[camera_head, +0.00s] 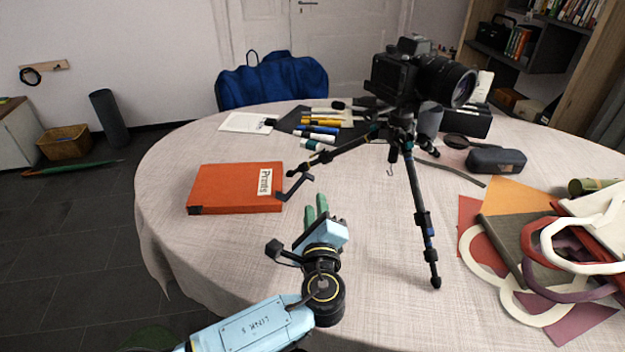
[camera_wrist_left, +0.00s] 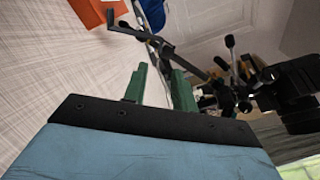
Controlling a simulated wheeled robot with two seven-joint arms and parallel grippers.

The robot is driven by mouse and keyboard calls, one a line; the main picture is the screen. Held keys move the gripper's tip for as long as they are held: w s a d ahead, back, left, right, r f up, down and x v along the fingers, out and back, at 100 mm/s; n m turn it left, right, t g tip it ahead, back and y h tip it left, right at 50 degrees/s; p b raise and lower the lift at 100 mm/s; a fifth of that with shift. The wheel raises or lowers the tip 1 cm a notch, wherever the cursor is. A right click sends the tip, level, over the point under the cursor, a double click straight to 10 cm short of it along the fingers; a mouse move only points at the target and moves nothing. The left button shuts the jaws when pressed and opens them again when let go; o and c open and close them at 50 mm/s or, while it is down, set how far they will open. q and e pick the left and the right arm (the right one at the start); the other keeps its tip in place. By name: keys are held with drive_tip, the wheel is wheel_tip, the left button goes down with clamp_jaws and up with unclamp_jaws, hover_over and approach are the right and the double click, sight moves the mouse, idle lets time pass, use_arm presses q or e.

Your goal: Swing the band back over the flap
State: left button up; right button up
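An orange folder or box (camera_head: 236,189) labelled "Prints" lies on the round table, left of the tripod. I cannot make out a separate band or flap edge on it. A dark patch shows at its lower left corner. Part of the orange folder shows at the top of the left wrist view (camera_wrist_left: 98,10). My left gripper (camera_head: 316,206) is to the right of the folder and nearer to me, with green fingers pointing away. In the left wrist view its fingers (camera_wrist_left: 158,85) stand apart with nothing between them. My right gripper is in neither view.
A black tripod (camera_head: 415,195) with a camera (camera_head: 418,75) stands right of the folder. One leg reaches toward the folder's right edge. Markers (camera_head: 318,128) lie behind. Straps and colored sheets (camera_head: 560,255) crowd the right. The cloth in front of the folder is clear.

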sight(312, 177)
use_arm(q)
drive_tip(key=w+b, duration=0.1)
drive_tip(key=w, duration=0.3)
drive_tip(key=w+b, duration=0.1)
drive_tip(key=w, duration=0.4)
drive_tip(key=shift+a+f, duration=0.1)
drive_tip(key=shift+a, duration=0.1)
drive_tip(key=shift+w+b, duration=0.4)
drive_tip(key=shift+w, duration=0.25)
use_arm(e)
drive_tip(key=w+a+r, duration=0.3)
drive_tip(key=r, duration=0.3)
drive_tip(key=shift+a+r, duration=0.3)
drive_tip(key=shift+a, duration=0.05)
use_arm(q)
clamp_jaws()
